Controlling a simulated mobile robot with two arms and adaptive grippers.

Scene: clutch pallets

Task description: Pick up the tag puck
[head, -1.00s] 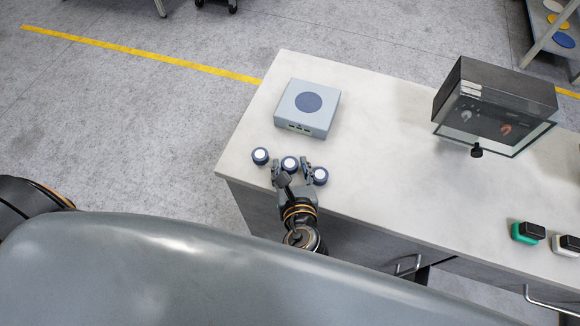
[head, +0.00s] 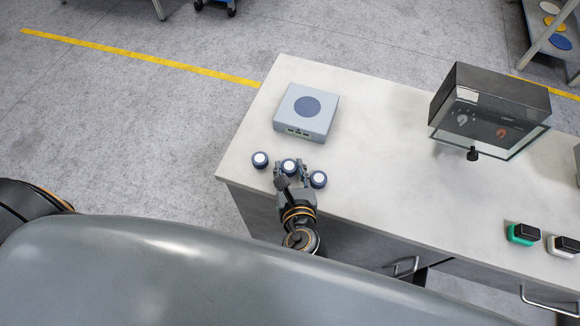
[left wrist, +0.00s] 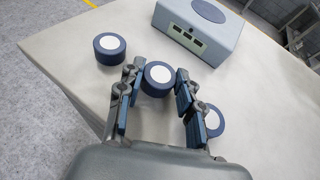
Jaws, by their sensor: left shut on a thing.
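Three alike dark blue pucks with white tops stand in a row near the worktop's front left corner: a left puck (head: 260,160), a middle puck (head: 289,166) and a right puck (head: 318,180). I cannot tell a tag on any of them. My left gripper (head: 290,172) is shut on the middle puck, one finger on each side. In the left wrist view the middle puck (left wrist: 158,77) sits between the fingertips. The left puck (left wrist: 109,47) stands apart, outside the left finger. The right puck (left wrist: 210,119) is partly hidden behind the right finger. My right gripper is not in view.
A grey box with a blue disc (head: 306,111) stands just behind the pucks. A dark glass-fronted cabinet (head: 490,110) stands farther right on the pale worktop (head: 375,160). Green (head: 523,234) and white (head: 563,246) blocks with black tops lie at the front right. The worktop's middle is clear.

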